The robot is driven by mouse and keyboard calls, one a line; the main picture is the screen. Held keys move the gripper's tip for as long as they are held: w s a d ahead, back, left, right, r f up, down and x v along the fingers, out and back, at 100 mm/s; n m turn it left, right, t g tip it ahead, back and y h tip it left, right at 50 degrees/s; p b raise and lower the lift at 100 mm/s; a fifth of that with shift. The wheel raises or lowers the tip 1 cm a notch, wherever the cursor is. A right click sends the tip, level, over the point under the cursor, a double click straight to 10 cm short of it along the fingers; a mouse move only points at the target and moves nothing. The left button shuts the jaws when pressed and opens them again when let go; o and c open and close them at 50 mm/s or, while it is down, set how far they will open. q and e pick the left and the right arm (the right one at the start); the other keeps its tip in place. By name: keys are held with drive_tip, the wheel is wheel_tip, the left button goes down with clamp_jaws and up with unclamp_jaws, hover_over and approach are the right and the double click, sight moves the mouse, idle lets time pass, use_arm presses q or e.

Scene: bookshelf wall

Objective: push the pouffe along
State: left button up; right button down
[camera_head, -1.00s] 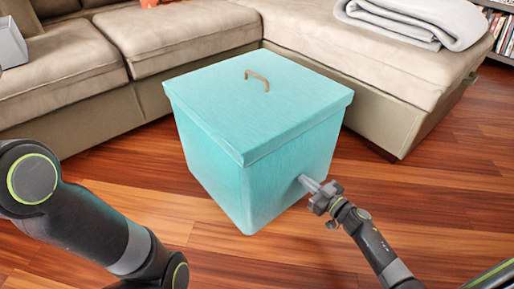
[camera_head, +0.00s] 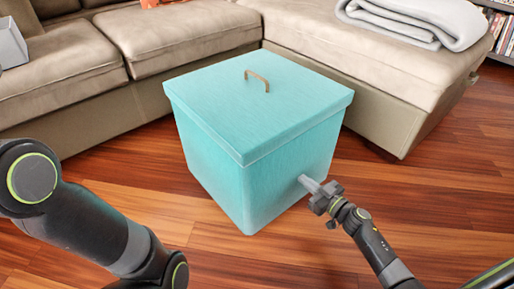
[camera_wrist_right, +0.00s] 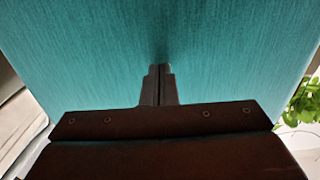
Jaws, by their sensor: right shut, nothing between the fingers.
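The pouffe (camera_head: 255,115) is a turquoise box with a lid and a small brown handle on top. It stands upright on the wooden floor in the middle of the head view. My right gripper (camera_head: 304,180) is shut and empty, with its fingertips at the pouffe's right front side, low down. In the right wrist view the turquoise side (camera_wrist_right: 160,40) fills most of the picture, and the shut fingers (camera_wrist_right: 158,75) point at it and seem to touch it. My left arm shows at the lower left of the head view, but its gripper is out of view.
A beige corner sofa (camera_head: 180,32) stands behind the pouffe and to its right, close to it. A folded grey blanket (camera_head: 415,18) lies on the sofa. A bookshelf (camera_head: 502,30) is at the far right. Wooden floor (camera_head: 440,190) is clear at the right.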

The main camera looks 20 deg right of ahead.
drive_tip(key=shift+w+a, duration=0.1)
drive_tip(key=shift+w, duration=0.25)
drive_tip(key=s+d+r+p, duration=0.2)
drive_tip(key=s+p, duration=0.2)
drive_tip(key=s, duration=0.1)
drive_tip(key=shift+s, duration=0.25)
drive_tip(key=shift+d, duration=0.1)
